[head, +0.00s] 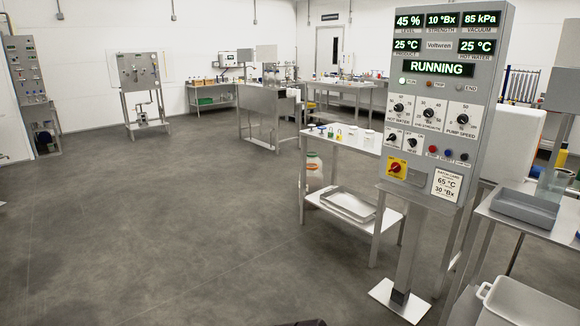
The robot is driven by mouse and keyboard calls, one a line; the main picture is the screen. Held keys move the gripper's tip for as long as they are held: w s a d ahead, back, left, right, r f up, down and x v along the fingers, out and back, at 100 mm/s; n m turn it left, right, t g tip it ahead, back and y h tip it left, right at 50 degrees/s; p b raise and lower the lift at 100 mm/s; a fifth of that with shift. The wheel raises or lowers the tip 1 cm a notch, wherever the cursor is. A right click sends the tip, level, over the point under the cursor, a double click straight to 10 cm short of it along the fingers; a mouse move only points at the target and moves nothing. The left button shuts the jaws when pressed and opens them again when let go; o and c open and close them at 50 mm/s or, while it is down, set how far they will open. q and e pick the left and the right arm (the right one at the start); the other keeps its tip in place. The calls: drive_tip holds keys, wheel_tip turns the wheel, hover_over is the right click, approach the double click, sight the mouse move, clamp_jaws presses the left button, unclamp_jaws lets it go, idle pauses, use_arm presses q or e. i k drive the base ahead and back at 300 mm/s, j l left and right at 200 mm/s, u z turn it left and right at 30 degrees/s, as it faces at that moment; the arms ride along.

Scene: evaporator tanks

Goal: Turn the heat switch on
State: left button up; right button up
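The control panel (445,100) stands upright on a post at the right of the head view, facing me. It has two small black rotary switches side by side low on its left half, a left one (393,138) and a right one (412,143). Their labels are too small to read surely, so I cannot tell which is the heat switch or how it is set. The panel's display (438,69) reads RUNNING, and the hot water readout (477,46) shows 25 °C. Neither of my grippers is in view.
A red-and-yellow switch (397,168) sits below the small switches. A steel table (345,146) stands left of the panel, and another table with a grey tray (525,209) stands right. The post's base plate (400,300) lies on the floor. Open floor (170,220) stretches left.

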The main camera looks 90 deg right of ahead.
sight(412, 143)
drive_tip(key=z, duration=3.7)
drive_tip(key=i+j+z, duration=0.15)
drive_tip(key=i+j, duration=0.15)
drive_tip(key=i, duration=0.15)
